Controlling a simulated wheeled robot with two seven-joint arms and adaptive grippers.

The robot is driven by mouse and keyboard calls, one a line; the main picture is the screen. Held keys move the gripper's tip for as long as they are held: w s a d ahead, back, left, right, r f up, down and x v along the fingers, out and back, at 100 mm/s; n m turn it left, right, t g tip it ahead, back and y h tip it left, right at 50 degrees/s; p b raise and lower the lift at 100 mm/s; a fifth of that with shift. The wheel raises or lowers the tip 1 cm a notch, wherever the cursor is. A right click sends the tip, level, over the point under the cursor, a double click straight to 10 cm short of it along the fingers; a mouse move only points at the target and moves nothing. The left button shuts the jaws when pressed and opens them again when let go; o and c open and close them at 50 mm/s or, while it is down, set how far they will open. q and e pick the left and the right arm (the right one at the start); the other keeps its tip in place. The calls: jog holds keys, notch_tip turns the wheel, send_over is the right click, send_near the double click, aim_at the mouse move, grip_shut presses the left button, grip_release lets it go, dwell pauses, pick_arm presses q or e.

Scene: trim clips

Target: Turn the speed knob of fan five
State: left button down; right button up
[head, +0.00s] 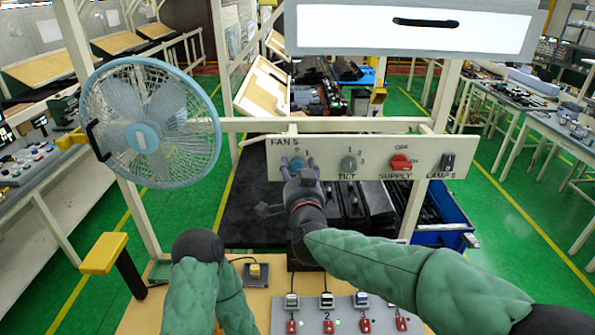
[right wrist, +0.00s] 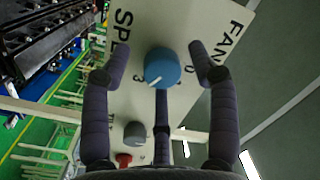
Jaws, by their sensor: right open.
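The blue speed knob (head: 297,163) sits at the left of the white panel (head: 325,143), under the lettering "FAN 5". In the right wrist view the knob (right wrist: 163,68) shows whole, with a pale pointer mark on its lower left edge. My right gripper (head: 298,167) is open in front of the knob. In the right wrist view its fingers (right wrist: 160,62) stand left, right and below the knob, with gaps at the left and right. Whether the lower finger touches it I cannot tell. The blue-caged fan (head: 150,122) hangs at the left. My left gripper is not in view.
Right of the knob are a grey tilt knob (head: 349,163), a red supply switch (head: 401,162) and a dark lamp switch (head: 448,162). A lamp housing (head: 410,30) hangs above. Below is a switch box (head: 345,313) on a wooden surface. A yellow pad (head: 104,253) stands left.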

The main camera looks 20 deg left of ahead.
jog(key=c, duration=1.1)
